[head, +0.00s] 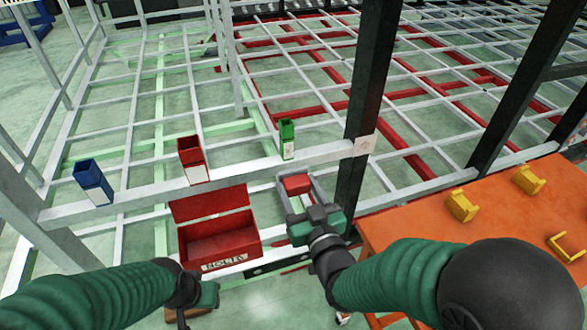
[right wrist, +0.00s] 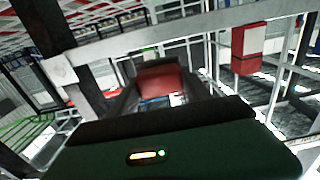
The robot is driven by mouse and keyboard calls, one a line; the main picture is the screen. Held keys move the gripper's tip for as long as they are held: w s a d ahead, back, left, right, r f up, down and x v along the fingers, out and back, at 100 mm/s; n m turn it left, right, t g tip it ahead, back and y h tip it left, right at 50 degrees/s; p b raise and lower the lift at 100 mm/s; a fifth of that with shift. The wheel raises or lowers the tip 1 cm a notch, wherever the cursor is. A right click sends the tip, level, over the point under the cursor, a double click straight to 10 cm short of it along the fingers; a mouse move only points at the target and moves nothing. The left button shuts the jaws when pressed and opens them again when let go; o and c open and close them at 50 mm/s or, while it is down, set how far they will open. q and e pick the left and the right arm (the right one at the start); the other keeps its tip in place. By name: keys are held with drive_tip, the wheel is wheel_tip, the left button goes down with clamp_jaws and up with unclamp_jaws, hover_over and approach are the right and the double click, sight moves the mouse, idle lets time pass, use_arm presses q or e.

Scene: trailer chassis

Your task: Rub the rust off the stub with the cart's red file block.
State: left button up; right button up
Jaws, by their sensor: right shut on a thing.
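The red file block (head: 297,184) is between the fingers of my right gripper (head: 296,183), which is shut on it. The block also shows in the right wrist view (right wrist: 160,83), held between the two dark fingers. A pale rail end with a faint reddish-brown mark (head: 364,145) sits at the dark post, up and right of the block; it looks like the stub. The block is apart from it. My left gripper (head: 188,316) is low at the bottom edge, partly cut off, and its jaws are not clear.
A pale rail carries a blue holder (head: 92,181), a red holder (head: 192,159) and a green holder (head: 287,139). An open red bolt box (head: 218,243) lies below. A dark post (head: 368,80) rises beside my right gripper. An orange table (head: 490,225) with yellow brackets (head: 462,205) stands right.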

drive_tip(key=x, duration=0.6)
drive_tip(key=shift+w+b, duration=0.35)
drive_tip(key=shift+b, duration=0.1)
drive_tip(key=shift+x, duration=1)
drive_tip(key=shift+f, duration=0.1)
drive_tip(key=d, duration=0.1)
drive_tip(key=w+d+b, duration=0.1)
drive_tip(key=d, duration=0.1)
drive_tip(key=shift+w+d, duration=0.1)
drive_tip(key=shift+d, duration=0.2)
drive_tip(key=shift+s+a+b, duration=0.3)
drive_tip(key=shift+a, duration=0.65)
drive_tip(key=shift+s+a+b, duration=0.25)
drive_tip(key=shift+s+a, duration=0.05)
drive_tip(key=shift+a, duration=0.6)
